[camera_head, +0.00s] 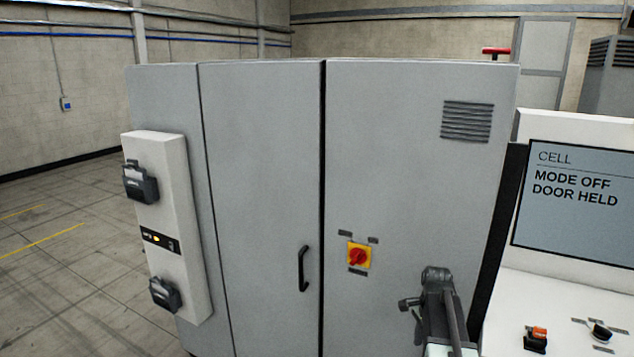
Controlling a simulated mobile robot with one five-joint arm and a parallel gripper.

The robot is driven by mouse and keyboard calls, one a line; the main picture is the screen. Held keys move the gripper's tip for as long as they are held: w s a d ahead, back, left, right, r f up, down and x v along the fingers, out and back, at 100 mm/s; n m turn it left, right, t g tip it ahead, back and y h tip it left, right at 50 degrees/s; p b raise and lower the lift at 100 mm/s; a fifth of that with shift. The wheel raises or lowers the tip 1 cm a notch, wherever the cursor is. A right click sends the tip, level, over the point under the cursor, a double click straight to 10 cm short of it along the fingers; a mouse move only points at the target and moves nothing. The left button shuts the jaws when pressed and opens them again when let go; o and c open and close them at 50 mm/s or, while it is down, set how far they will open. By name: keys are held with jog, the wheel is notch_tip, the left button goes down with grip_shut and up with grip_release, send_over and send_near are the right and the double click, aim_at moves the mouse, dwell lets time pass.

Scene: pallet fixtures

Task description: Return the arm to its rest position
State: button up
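My arm shows at the bottom, right of centre, as a dark grey folded shape in front of the grey cabinet (262,160). My gripper (410,311) seems to be the small dark parts on the left side of the arm, below and right of the red and yellow rotary switch (358,257). It appears apart from the switch. The parts are too small to tell whether the gripper is open or shut. I see nothing held. The lower arm is cut off by the picture's bottom edge.
A black door handle (303,269) is left of the switch. A white side box (168,228) carries two dark sockets. At right, a white console (560,295) has a screen (577,203) reading "CELL MODE OFF DOOR HELD", and an orange switch (537,338). Open floor (70,270) lies left.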

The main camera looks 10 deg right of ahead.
jog(key=s+a+f+n+b, duration=0.2)
jog(key=a+n, duration=0.3)
jog(key=a, duration=0.3)
jog(key=s+a+f+n+b, duration=0.2)
jog(key=a+f+n, duration=0.2)
jog(key=a, duration=0.5)
jog(key=s+a+f+n+b, duration=0.2)
jog(key=a+f+n, duration=0.1)
jog(key=a+n, duration=0.5)
jog(key=shift+s+a+b, duration=0.3)
jog(key=shift+a+b, duration=0.05)
jog(key=shift+b, duration=0.05)
jog(key=shift+c, duration=0.5)
jog(key=shift+d, duration=0.1)
